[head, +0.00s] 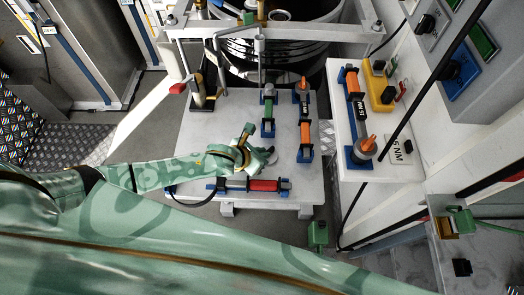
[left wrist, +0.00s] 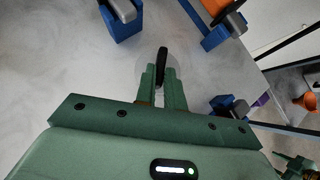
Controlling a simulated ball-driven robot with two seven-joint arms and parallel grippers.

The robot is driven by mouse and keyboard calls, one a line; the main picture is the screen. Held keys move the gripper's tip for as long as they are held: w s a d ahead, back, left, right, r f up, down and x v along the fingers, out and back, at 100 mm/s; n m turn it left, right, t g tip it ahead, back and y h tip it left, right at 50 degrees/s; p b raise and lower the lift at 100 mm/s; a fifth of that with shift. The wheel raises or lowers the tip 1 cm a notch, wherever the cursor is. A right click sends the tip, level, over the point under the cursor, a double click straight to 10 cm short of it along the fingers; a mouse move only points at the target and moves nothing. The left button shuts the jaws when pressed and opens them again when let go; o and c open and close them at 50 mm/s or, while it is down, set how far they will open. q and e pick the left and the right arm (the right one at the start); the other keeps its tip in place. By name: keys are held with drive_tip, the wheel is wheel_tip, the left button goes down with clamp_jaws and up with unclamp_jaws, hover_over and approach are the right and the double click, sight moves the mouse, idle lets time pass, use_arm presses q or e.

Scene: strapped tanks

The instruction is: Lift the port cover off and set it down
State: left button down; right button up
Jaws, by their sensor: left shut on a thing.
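The port cover looks like a pale, see-through disc with a black upright grip (left wrist: 162,66). In the left wrist view it lies just beyond my fingertips, over the pale table top. My left gripper (left wrist: 162,88) is shut on the black grip, its two green fingers close together. In the head view my left gripper (head: 262,156) is over the middle of the white table (head: 205,140), and a pale round edge of the port cover (head: 271,156) shows beside it. My fingers hide part of the cover. I cannot tell whether it touches the table.
A red-handled tool (head: 264,185) lies in blue holders near the table's front. A dark strapped tank (head: 275,55) is behind. A side shelf (head: 345,120) carries a yellow box (head: 381,88).

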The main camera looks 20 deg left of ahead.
use_arm(q)
drive_tip(key=c, duration=1.4)
unclamp_jaws()
drive_tip(key=p+v, duration=0.5)
drive_tip(key=v, duration=1.1)
drive_tip(key=shift+s, duration=0.15)
